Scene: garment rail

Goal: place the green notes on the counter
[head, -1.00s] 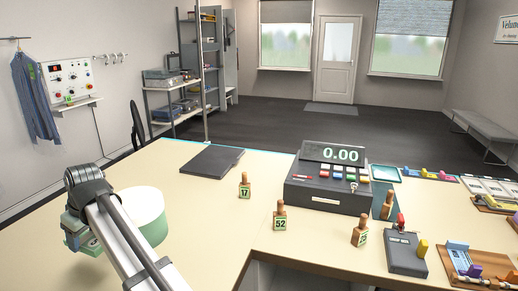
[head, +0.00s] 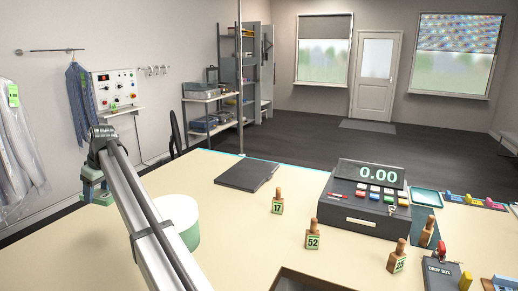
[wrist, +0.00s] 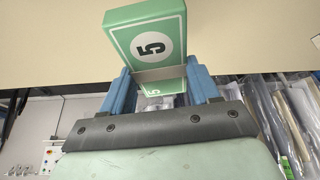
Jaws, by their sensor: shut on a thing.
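The green notes are a small green block marked "5" (wrist: 150,48), tilted between the blue fingers of my gripper (wrist: 160,85) in the wrist view. The fingers are shut on the block, and its far end sticks out beyond them. In the head view my gripper (head: 97,197) hangs at the left, by the counter's far left edge. The notes are too small there to make out surely. The beige counter (head: 235,225) fills the front. Its pale surface lies beyond the notes in the wrist view (wrist: 240,40); I cannot tell the gap between them.
A dark flat pad (head: 246,175) and a register showing 0.00 (head: 365,200) stand on the counter. Numbered wooden stamps, such as 52 (head: 313,240), stand before them. Bagged garments (head: 20,150) hang at the left. Bare counter lies between pad and front.

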